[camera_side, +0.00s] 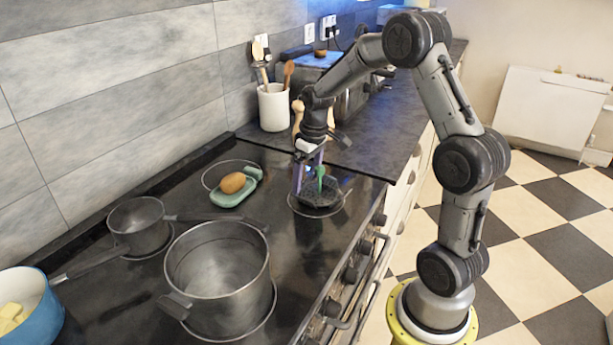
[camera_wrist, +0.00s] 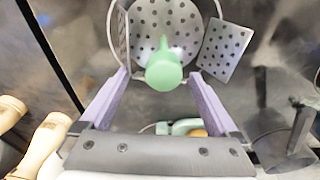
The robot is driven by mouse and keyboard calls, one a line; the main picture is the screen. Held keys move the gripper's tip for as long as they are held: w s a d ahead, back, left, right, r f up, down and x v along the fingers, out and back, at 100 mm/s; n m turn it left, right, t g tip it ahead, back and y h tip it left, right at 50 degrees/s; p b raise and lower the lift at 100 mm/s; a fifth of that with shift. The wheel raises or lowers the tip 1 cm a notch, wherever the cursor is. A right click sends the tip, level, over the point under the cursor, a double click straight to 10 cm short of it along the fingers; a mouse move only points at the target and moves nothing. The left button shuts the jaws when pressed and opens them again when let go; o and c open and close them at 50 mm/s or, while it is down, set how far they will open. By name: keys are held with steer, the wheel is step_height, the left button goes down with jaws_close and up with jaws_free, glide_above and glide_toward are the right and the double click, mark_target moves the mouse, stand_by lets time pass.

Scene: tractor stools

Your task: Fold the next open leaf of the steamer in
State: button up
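The steamer (camera_side: 322,200) is a dark perforated basket with a green centre post (camera_side: 321,172), standing on the hob's right part. In the wrist view its grey perforated base (camera_wrist: 160,22) is at the top, with the green post (camera_wrist: 163,68) in front. One perforated leaf (camera_wrist: 228,50) leans outward on the right. Another leaf (camera_wrist: 118,38) shows nearly edge-on at the left. My gripper (camera_side: 308,180) is over the steamer, pointing down. In the wrist view its purple fingers (camera_wrist: 160,76) are wide apart, either side of the post, holding nothing visible. The other leaves are hard to make out.
A teal dish (camera_side: 232,193) with a brown potato-like item (camera_side: 233,183) lies left of the steamer. A large pot (camera_side: 218,272), a saucepan (camera_side: 139,226) and a blue pot (camera_side: 30,312) stand further left. A white utensil crock (camera_side: 273,107) stands behind.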

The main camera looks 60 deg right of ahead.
step_height(320, 180, up, 14)
steer(key=s, duration=0.2)
stand_by(0.5)
steer(key=shift+w+f, duration=0.1)
steer(key=shift+f, duration=0.05)
